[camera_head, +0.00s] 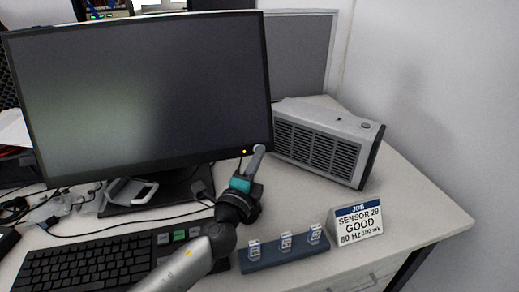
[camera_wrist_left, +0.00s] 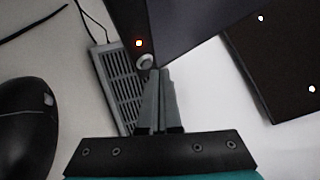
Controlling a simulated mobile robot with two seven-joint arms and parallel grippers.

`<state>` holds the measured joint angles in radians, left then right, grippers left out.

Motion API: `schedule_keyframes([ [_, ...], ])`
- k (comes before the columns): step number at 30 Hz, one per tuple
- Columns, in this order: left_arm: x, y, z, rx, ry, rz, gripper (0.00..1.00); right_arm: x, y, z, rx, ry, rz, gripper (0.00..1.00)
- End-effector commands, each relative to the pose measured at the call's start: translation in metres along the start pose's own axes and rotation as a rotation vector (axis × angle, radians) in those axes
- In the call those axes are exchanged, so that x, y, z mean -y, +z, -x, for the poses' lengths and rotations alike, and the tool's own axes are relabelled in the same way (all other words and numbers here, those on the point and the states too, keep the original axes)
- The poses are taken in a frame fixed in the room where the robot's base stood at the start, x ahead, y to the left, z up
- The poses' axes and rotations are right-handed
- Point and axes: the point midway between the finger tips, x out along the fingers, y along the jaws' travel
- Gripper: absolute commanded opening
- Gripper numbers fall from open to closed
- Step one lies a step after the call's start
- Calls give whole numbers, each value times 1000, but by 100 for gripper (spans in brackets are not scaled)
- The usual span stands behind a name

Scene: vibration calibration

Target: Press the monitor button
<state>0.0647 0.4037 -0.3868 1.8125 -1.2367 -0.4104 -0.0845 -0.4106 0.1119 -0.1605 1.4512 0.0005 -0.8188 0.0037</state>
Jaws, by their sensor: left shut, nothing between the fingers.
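The black monitor (camera_head: 140,85) stands on the desk with a dark screen. A small orange light (camera_head: 244,151) glows at its lower right edge; it also shows in the left wrist view (camera_wrist_left: 138,42). The round pale monitor button (camera_wrist_left: 146,60) is beside that light in the left wrist view; in the head view I cannot make it out behind my fingers. My left gripper (camera_head: 259,149) is shut and empty at the monitor's lower right corner. Its tips (camera_wrist_left: 157,72) appear right by the button; I cannot tell whether they touch it. My right gripper is out of view.
A grey vented box (camera_head: 325,140) stands right of the monitor. A blue holder (camera_head: 285,254) with small labelled vials and a sensor sign (camera_head: 358,222) are at the front right. A keyboard (camera_head: 85,264) and cables lie left. A dark mouse (camera_wrist_left: 27,130) shows in the wrist view.

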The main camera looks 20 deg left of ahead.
Motion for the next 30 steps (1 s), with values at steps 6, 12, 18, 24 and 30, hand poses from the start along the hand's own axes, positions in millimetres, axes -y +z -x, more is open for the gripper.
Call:
schedule_keyframes([
  [6, 3, -4, 4, -1, 2, 1, 0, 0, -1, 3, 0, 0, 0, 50],
  [12, 14, -14, 18, -2, 1, 1, 0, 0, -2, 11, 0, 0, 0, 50],
  [18, 24, -24, 32, -1, 2, 2, 0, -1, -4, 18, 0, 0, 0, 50],
  [24, 30, -30, 41, -1, 1, 0, 0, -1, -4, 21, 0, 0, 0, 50],
  [30, 30, -31, 42, -1, 0, -1, 0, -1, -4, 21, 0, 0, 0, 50],
])
